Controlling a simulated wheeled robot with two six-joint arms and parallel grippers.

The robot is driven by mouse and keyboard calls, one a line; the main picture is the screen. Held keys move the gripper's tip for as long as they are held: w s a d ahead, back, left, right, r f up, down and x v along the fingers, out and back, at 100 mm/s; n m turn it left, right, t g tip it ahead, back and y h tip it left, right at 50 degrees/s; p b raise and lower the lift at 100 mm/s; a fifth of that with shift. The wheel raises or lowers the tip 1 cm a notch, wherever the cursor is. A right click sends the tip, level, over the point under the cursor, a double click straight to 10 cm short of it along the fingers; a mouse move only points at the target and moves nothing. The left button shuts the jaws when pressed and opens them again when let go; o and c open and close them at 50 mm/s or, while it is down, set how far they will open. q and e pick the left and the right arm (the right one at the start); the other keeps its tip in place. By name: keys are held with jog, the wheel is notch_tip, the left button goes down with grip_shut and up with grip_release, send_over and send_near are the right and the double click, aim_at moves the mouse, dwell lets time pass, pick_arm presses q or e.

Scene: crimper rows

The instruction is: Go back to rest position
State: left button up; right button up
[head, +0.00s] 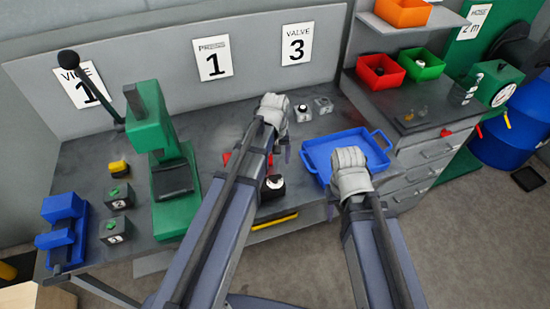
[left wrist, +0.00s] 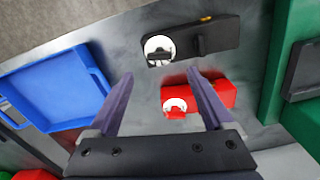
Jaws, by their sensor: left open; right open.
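My left gripper (head: 282,152) is over the middle of the bench, its fingers partly hidden behind my own arm. In the left wrist view its two purple fingers (left wrist: 160,74) are apart with nothing held between them. A red device (left wrist: 212,97) with a round white part lies below the fingers, and a black device (left wrist: 205,38) lies beyond the tips. My right gripper (head: 333,208) is near the bench's front edge, by the blue tray (head: 318,137). It is open, mostly hidden by its wrist, and I see nothing held in it.
A green press (head: 150,130) and a blue vice (head: 63,230) stand on the left of the bench. Red (head: 380,72) and green (head: 421,65) bins stand on the drawer cabinet at right. Floor in front is clear.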

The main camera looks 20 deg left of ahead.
pick_arm(q)
jog(key=s+d+f+m+b, duration=0.4)
jog(key=s+d, duration=0.1)
jog(key=s, duration=0.2)
jog(key=s+d+f+m+y+b, duration=0.1)
jog(key=s+d+f+m+b, duration=0.3)
jog(key=s, duration=0.3)
jog(key=shift+s+d+f+m+b, duration=0.35)
jog(key=shift+d+f+b, duration=0.15)
jog(key=shift+d, duration=0.3)
dwell(0.6)
